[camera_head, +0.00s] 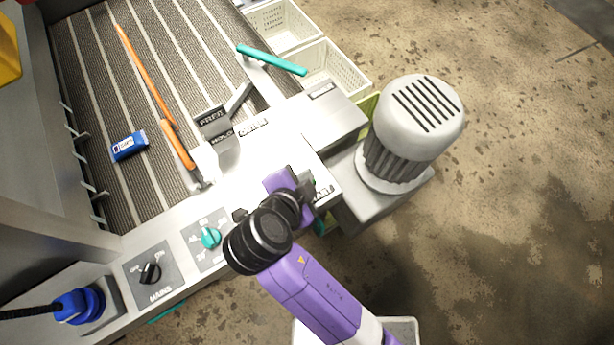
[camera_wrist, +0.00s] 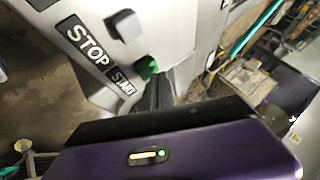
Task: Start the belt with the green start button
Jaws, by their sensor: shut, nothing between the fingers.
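The green start button (camera_wrist: 147,67) shows in the wrist view beside the START label (camera_wrist: 122,80), on the edge of a pale metal housing. My gripper (camera_wrist: 158,85) is shut and empty, its dark fingers close beside the button and partly covering it. I cannot tell whether they touch it. A dark grey button (camera_wrist: 124,25) sits by the STOP label (camera_wrist: 88,40). In the head view my purple gripper is over the front corner of the control panel and hides most of the START label (camera_head: 322,192). The ribbed belt (camera_head: 90,60) lies to the upper left.
A teal-handled lever (camera_head: 271,60) and a grey motor (camera_head: 415,115) stand beside the panel. A black mains switch (camera_head: 150,272) and teal selector knob (camera_head: 210,237) are at the front. Floor is clear at right.

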